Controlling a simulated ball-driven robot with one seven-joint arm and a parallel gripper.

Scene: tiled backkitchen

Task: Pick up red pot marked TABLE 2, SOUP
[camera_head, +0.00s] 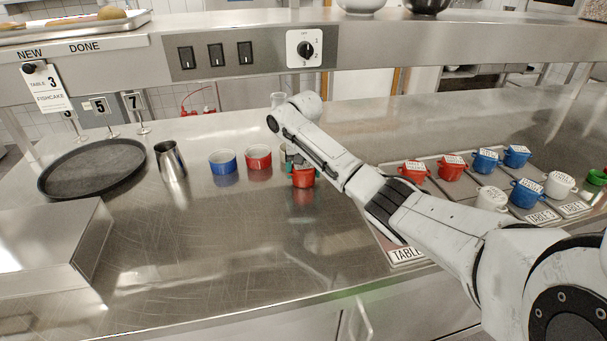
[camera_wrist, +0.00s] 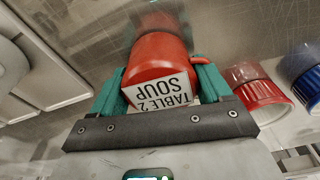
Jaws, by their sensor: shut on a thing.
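The red pot (camera_wrist: 156,62) with a white label (camera_wrist: 162,92) reading TABLE 2, SOUP fills the middle of the wrist view. My gripper (camera_wrist: 160,95) has its green fingers on both sides of the pot and is shut on it. In the head view the red pot (camera_head: 303,179) shows under my gripper (camera_head: 291,164), at the steel counter; whether its bottom touches the counter I cannot tell. Part of the pot is hidden behind the gripper.
A red ramekin (camera_head: 258,160) and a blue ramekin (camera_head: 223,165) stand just left of the pot. Further left are a steel jug (camera_head: 171,162) and a round black tray (camera_head: 92,194). Several labelled pots, such as a blue one (camera_head: 527,193), stand on mats at right. The front counter is clear.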

